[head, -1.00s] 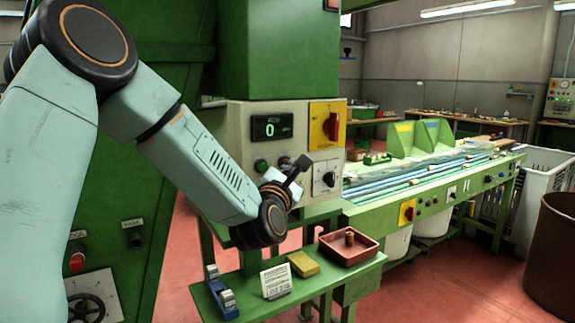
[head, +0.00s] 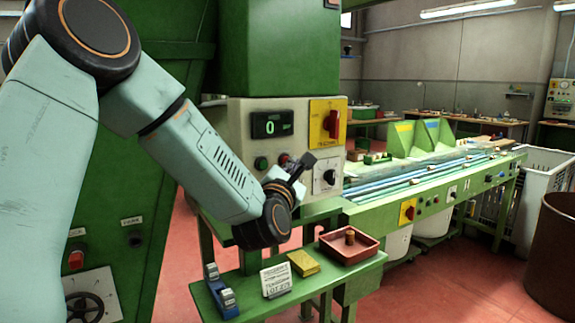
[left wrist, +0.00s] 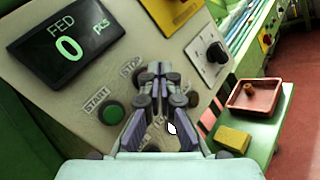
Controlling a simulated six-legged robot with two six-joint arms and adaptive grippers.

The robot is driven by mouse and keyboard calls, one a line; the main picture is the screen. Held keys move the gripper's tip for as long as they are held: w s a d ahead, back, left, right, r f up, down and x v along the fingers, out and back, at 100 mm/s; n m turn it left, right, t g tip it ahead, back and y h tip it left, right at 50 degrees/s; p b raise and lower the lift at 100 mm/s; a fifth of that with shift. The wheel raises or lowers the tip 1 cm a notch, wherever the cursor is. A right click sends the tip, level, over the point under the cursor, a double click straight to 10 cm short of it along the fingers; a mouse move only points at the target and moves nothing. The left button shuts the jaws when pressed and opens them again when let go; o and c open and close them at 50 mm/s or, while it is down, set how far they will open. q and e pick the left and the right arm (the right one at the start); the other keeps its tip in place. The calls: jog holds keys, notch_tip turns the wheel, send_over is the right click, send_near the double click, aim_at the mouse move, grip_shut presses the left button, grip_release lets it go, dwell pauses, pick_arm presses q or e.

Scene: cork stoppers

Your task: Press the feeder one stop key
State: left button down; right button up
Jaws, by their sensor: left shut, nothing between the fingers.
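The feeder panel (head: 240,125) is cream, with a display (head: 272,124) reading 0; the wrist view shows the display (left wrist: 62,42) as "FED 0 pcs". The green start key (left wrist: 112,113) is left of my fingers. The STOP label (left wrist: 130,72) is readable just left of my fingertips, and its key is mostly hidden behind the fingers in the wrist view. My left gripper (head: 306,161) is shut and empty, close in front of the panel; contact cannot be told. It also fills the middle of the wrist view (left wrist: 157,72).
A red rotary switch (head: 332,124) on a yellow plate and a black knob (head: 329,177) sit to the right. Below, a green shelf holds a red tray (head: 327,250) with a cork, a yellow block (head: 303,263), a lot card (head: 275,280) and a blue dispenser (head: 222,298).

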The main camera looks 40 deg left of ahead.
pick_arm(q)
jog(key=shift+s+d, duration=0.1)
jog(key=shift+d, duration=0.05)
jog(key=shift+s+d+b, duration=0.3)
jog(key=shift+d, duration=0.5)
jog(key=shift+s+d+b, duration=0.3)
jog(key=shift+s+d, duration=0.05)
jog(key=shift+d, duration=0.4)
jog(key=shift+s+d+b, duration=0.3)
jog(key=shift+d, duration=0.5)
jog(key=s+d+f+m+g+h, duration=0.2)
jog(key=s+d+f+m+g, duration=0.1)
jog(key=f+m, duration=0.55)
jog(key=s+d+f+m+g+h, duration=0.2)
jog(key=f+m, duration=0.6)
jog(key=f, duration=0.2)
jog(key=s+d+f+m+g+h, duration=0.2)
jog(key=s+d+f+m+g, duration=0.1)
jog(key=f+m, duration=0.6)
jog(key=s+d+f+m+g, duration=0.1)
jog(key=s+f+m+g, duration=0.1)
jog(key=s+f, duration=0.5)
jog(key=s+d+f+m+g+h, duration=0.1)
jog(key=s+f+g, duration=0.3)
jog(key=s, duration=0.9)
jog(key=s+d+f+m+g, duration=0.1)
jog(key=s+f+m+g, duration=0.3)
jog(key=s+f, duration=0.6)
jog(key=shift+s+d+f, duration=0.35)
jog(key=shift+f, duration=0.15)
